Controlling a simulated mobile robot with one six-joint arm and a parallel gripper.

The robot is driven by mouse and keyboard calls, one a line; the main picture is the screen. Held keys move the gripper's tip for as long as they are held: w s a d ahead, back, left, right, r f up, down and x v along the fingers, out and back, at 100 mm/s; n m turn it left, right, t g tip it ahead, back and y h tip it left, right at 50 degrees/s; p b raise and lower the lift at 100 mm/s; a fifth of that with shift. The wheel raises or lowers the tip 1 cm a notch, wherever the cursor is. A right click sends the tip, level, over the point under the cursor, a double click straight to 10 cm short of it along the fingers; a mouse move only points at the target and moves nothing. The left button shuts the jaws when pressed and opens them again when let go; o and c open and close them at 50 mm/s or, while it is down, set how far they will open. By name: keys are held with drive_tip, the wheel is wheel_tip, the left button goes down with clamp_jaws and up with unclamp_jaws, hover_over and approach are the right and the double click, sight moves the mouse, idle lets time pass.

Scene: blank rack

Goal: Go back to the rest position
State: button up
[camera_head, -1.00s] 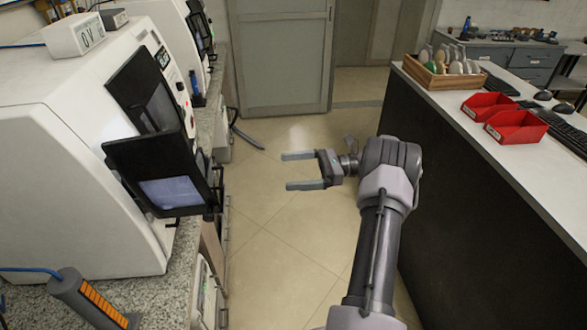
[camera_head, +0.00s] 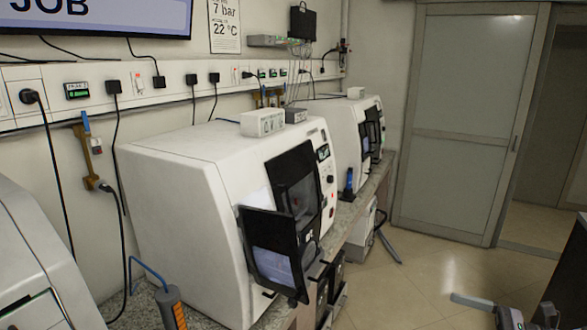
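My gripper (camera_head: 468,316) is at the bottom right edge of the head view, over the tiled floor. Its upper finger shows, pointing left, with empty space below it. The other finger is cut off by the frame edge. The jaws look open and nothing is seen between them. Most of my arm is out of view.
A white machine (camera_head: 190,190) with an open dark door (camera_head: 270,250) stands on the left bench, a second one (camera_head: 335,125) behind it. An orange-and-grey handheld device (camera_head: 170,308) is at the front. Floor (camera_head: 420,275) is clear before the sliding door (camera_head: 463,120).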

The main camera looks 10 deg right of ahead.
drive_tip(key=s+a+r+n+g+h, duration=0.1)
drive_tip(key=a+r+n+g+h, duration=0.15)
drive_tip(key=a, duration=0.55)
drive_tip(key=s+a+r+n+g+h+b, duration=0.1)
drive_tip(key=a+r+n+g, duration=0.25)
drive_tip(key=a, duration=0.55)
drive_tip(key=s+a+r+n+g+h, duration=0.1)
drive_tip(key=a+r+n+g+h, duration=0.2)
drive_tip(key=a, duration=0.5)
drive_tip(key=s+a+n+t+h+b, duration=0.1)
drive_tip(key=s+a+n+t+h, duration=0.1)
drive_tip(key=s+a+n, duration=0.3)
drive_tip(key=s+a+n+t+h+b, duration=0.1)
drive_tip(key=s+a+n+h, duration=0.3)
drive_tip(key=s, duration=0.7)
drive_tip(key=a+n+t, duration=0.1)
drive_tip(key=a+n, duration=0.1)
drive_tip(key=shift+s+r+n, duration=0.3)
drive_tip(key=shift+r+n, duration=0.05)
drive_tip(key=shift+n, duration=0.05)
